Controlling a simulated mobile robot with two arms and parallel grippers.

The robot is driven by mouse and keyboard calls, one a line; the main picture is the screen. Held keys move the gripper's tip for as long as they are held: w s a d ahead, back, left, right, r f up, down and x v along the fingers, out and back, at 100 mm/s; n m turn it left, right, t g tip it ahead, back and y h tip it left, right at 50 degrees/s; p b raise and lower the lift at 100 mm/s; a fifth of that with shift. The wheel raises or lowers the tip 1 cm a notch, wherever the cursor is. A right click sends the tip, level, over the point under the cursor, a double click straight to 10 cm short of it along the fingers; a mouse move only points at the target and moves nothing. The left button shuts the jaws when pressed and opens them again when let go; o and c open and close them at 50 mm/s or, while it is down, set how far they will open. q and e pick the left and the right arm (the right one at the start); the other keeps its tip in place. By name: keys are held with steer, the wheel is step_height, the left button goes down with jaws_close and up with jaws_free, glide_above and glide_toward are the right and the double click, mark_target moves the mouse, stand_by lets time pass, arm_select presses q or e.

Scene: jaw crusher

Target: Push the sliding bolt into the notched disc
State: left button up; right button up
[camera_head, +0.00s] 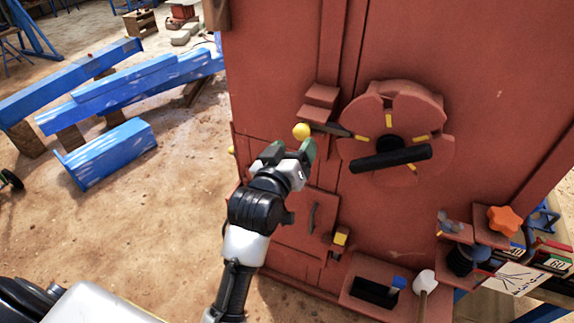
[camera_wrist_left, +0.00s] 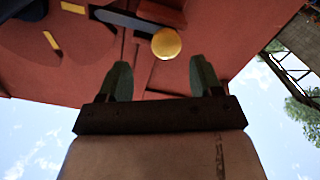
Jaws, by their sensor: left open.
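The notched disc (camera_head: 430,150) is red with yellow marks and a black handle, on the front of the red machine. The sliding bolt (camera_head: 338,130) is a dark bar at the disc's left side, with a yellow ball knob (camera_head: 302,131) at its left end. In the left wrist view the knob (camera_wrist_left: 166,44) is just beyond the fingers, between their lines. My left gripper (camera_head: 293,152) is open and empty, just below the knob; its fingers show apart in the wrist view (camera_wrist_left: 160,80). Whether the bolt's tip sits in a notch is hard to tell. My right gripper is not seen.
A red bracket (camera_head: 318,103) stands above the bolt. Lower on the machine are a small door handle (camera_head: 312,217), a yellow block (camera_head: 341,236), an open tray (camera_head: 372,292) and an orange knob (camera_head: 504,220). Blue beams (camera_head: 110,155) lie on the dirt floor at left.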

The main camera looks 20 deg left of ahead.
arm_select(q)
steer(key=shift+s+b, duration=0.45)
steer(key=shift+s, duration=1.8)
